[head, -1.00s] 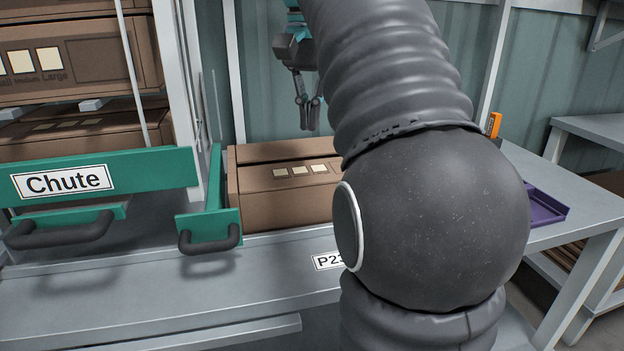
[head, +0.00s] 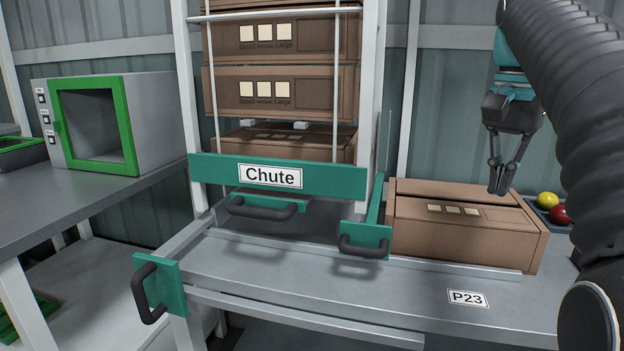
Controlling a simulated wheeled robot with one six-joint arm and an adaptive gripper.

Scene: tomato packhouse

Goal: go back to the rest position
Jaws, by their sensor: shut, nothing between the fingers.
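My gripper (head: 499,191) hangs at the right of the head view, pointing down, with its dark fingers together and nothing between them. It is in front of or above the brown carton (head: 465,231) on the bench; the exact gap cannot be told. My dark ribbed arm fills the right edge and hides part of the bench there.
A chute (head: 273,176) with stacked cartons (head: 281,93) stands in the middle, with green handled parts. The grey bench (head: 400,293) bears a P23 label (head: 467,298). A tray (head: 538,203) with yellow and red tomatoes lies beside the carton. A green-framed box (head: 97,124) stands at left.

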